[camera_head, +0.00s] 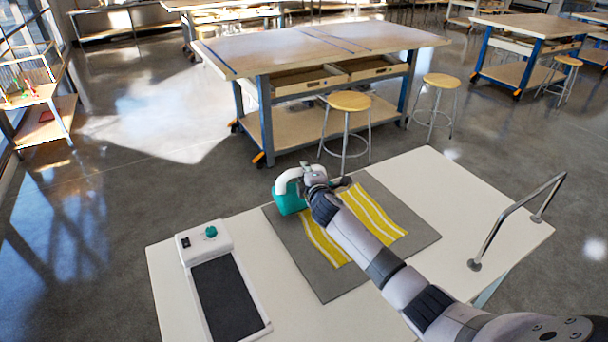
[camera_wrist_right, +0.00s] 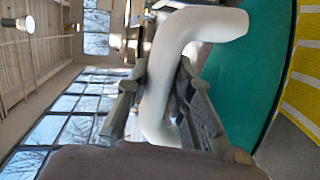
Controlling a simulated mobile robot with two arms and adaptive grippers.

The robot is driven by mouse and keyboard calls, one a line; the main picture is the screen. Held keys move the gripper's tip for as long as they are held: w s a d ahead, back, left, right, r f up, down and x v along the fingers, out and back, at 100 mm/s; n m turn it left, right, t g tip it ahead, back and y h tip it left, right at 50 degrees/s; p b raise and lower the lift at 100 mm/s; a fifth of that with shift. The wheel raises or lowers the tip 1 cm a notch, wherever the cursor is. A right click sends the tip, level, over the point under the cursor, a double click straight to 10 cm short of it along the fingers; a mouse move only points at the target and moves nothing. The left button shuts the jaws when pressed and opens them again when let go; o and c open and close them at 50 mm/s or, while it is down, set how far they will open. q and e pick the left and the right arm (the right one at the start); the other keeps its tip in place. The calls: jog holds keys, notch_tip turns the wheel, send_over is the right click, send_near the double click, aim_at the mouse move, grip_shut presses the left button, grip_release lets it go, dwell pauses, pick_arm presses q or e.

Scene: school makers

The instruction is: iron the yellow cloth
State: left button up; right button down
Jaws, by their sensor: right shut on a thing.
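The yellow cloth (camera_head: 372,213) with white stripes lies flat on a grey mat (camera_head: 336,285) on the white table. My right arm crosses over part of it. A teal iron (camera_head: 288,198) with a white handle (camera_head: 287,177) is at the far left part of the mat, beside the cloth. My right gripper (camera_head: 314,177) is shut on the iron's white handle. In the right wrist view the handle (camera_wrist_right: 160,90) passes between the fingers, with the teal body and the yellow cloth (camera_wrist_right: 305,90) to the right. Whether the iron touches the mat is hard to tell. My left gripper is not in view.
A white stand with a dark plate (camera_head: 228,300) and a teal knob (camera_head: 211,232) is at the table's left. A metal rail (camera_head: 518,218) stands at the right edge. A workbench (camera_head: 320,50) and stools (camera_head: 348,102) are beyond the table.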

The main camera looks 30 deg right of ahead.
notch_tip(320, 180, up, 2)
jog(key=shift+w+a+r+p, duration=0.1)
jog(key=shift+r+p, duration=0.1)
jog(key=shift+p, duration=0.4)
jog(key=shift+r+p, duration=0.55)
jog(key=shift+r, duration=0.05)
